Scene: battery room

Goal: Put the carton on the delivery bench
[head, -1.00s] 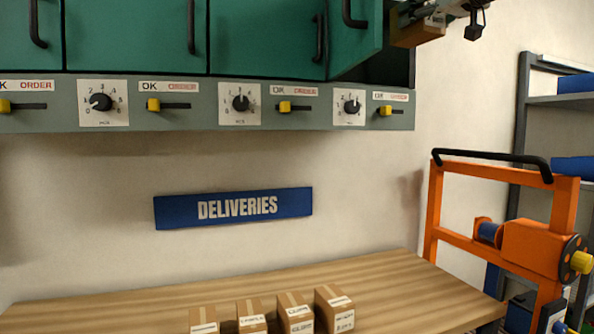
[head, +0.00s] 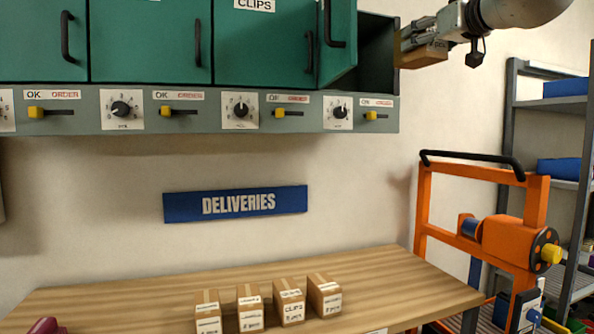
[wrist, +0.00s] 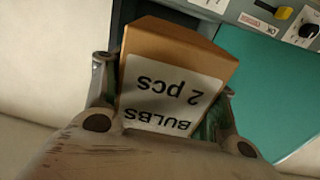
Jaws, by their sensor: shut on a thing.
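The carton is a brown box with a white label reading "BULBS 2 pcs", upside down in the wrist view (wrist: 170,85). My gripper (wrist: 165,95) is shut on it, one finger at each side. In the head view the carton (head: 422,57) and my gripper (head: 425,38) are high at the upper right, by the right end of the open cupboard. The delivery bench (head: 420,285) is the wooden top low in the picture, below a blue "DELIVERIES" sign (head: 235,204). The carton is well above the bench.
Several small cartons (head: 290,305) stand in a row near the bench's front. The bench's right part looks mostly clear. An orange frame machine (head: 480,230) stands right of the bench, with a grey shelf rack (head: 510,100) behind. A green cupboard door (head: 338,40) hangs open.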

